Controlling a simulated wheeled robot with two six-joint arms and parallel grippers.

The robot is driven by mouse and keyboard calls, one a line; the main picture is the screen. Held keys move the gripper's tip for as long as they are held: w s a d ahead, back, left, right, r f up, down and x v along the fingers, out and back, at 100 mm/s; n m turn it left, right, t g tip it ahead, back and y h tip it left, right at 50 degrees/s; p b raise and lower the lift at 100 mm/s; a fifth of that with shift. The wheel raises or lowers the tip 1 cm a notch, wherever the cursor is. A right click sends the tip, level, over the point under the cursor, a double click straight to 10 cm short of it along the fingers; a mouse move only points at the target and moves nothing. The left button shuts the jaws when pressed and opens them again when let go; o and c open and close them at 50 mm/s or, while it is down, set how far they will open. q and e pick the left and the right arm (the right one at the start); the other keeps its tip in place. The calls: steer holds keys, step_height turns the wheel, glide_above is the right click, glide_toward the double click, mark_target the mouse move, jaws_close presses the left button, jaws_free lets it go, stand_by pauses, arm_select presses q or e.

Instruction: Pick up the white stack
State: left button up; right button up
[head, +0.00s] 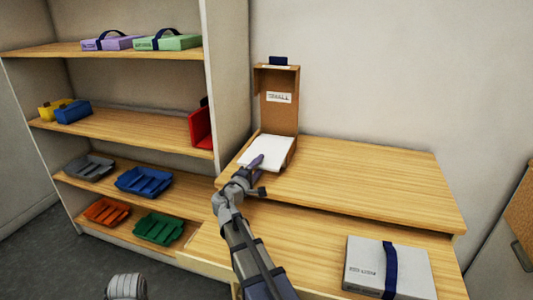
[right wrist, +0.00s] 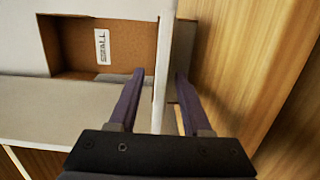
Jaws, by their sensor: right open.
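The white stack (head: 268,150) lies flat in an open brown box (head: 279,105) on the raised part of the wooden table. The box's lid stands up behind it with a white label. My right gripper (head: 256,162) is at the near left edge of the stack, its purple fingers hiding a little of it. In the right wrist view my right gripper (right wrist: 160,75) is open, and a thin pale upright edge passes between its fingers. I cannot tell whether that edge is the stack or the box wall.
A pale box with a blue strap (head: 420,272) lies on the lower front table. The raised table top (head: 370,185) is clear to the right. A shelf unit (head: 120,125) at left holds coloured trays (head: 144,182), strapped boxes (head: 168,42) and a red holder (head: 201,128).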

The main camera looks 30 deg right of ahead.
steer(key=shift+w+d, duration=0.35)
steer(key=shift+d, duration=0.1)
steer(key=shift+c, duration=0.4)
jaws_close()
stand_by(0.7)
